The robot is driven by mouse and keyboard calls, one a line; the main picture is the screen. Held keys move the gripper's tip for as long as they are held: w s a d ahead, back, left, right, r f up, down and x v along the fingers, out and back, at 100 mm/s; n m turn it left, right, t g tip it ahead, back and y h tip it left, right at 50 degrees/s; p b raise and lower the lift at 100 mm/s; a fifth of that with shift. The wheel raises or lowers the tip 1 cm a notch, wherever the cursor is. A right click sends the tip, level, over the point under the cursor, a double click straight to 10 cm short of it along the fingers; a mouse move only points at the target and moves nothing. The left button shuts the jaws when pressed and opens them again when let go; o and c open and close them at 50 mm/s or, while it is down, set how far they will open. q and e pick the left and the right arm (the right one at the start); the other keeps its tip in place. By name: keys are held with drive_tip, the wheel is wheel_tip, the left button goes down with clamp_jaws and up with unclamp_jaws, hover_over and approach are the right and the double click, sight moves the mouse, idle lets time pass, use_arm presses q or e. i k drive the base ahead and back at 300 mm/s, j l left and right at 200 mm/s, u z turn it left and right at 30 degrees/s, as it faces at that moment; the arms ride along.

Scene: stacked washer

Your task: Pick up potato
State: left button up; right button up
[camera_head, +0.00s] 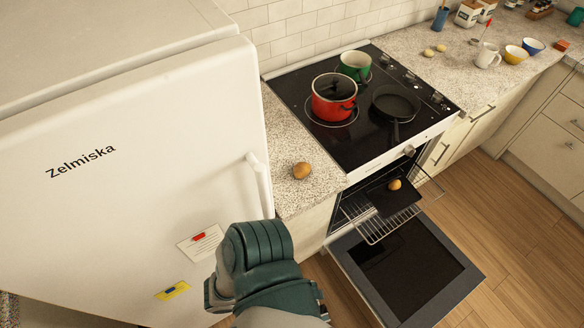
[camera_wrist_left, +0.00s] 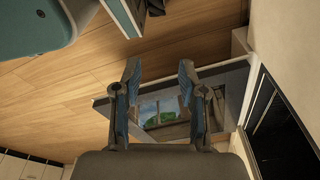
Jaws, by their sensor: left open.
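A brown potato (camera_head: 301,170) lies on the speckled counter between the fridge and the stove. A second potato-like brown item (camera_head: 394,184) lies on a dark tray on the pulled-out rack of the open oven. My left gripper (camera_wrist_left: 159,72) is open and empty in the left wrist view, with wooden floor behind its fingers. No potato shows in that view. In the head view a teal and grey arm of mine comes up from the bottom, in front of the fridge and below the counter potato. Its fingers cannot be made out there. My right gripper is not in view.
The white fridge (camera_head: 120,170) fills the left, its handle (camera_head: 260,180) close to the counter. The oven door (camera_head: 405,280) hangs open over the floor. A red pot (camera_head: 334,98), green pot (camera_head: 355,66) and dark pan (camera_head: 395,103) stand on the stove. Counter around the nearer potato is clear.

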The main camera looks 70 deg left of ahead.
sight(302, 170)
drive_tip(key=u, duration=2.2)
